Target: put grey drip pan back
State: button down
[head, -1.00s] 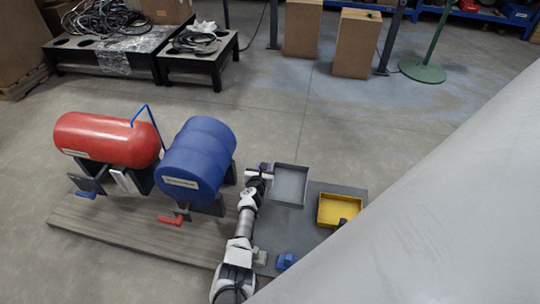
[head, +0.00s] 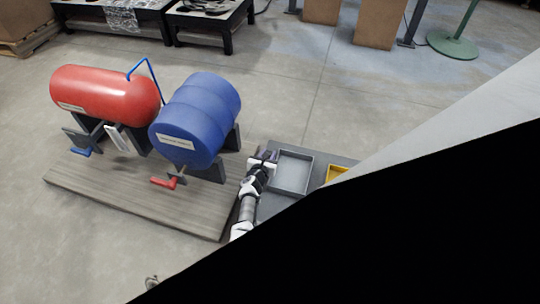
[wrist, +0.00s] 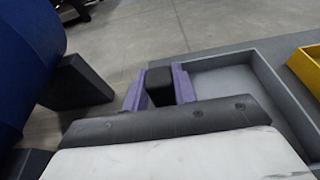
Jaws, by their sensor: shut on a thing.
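The grey drip pan (head: 291,176) is a shallow, empty, open tray right of the blue drum in the head view. It also shows at the right in the wrist view (wrist: 225,82). My gripper (head: 266,155) is at the pan's left side. In the wrist view its two purple fingers (wrist: 158,88) close around a black block, the pan's handle (wrist: 159,84). Whether the pan rests on the dark grey surface (head: 319,178) or is slightly raised, I cannot tell.
A blue drum (head: 195,115) and a red tank (head: 105,92) lie on stands on a wooden board (head: 130,196) to the left. A red tap (head: 163,182) juts below the drum. A yellow tray (head: 336,173) is right of the pan, partly hidden.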

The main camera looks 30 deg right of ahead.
jog(key=shift+r, duration=0.15)
jog(key=shift+f, duration=0.2)
jog(key=c, duration=1.1)
grip_release()
jog(key=shift+r, duration=0.1)
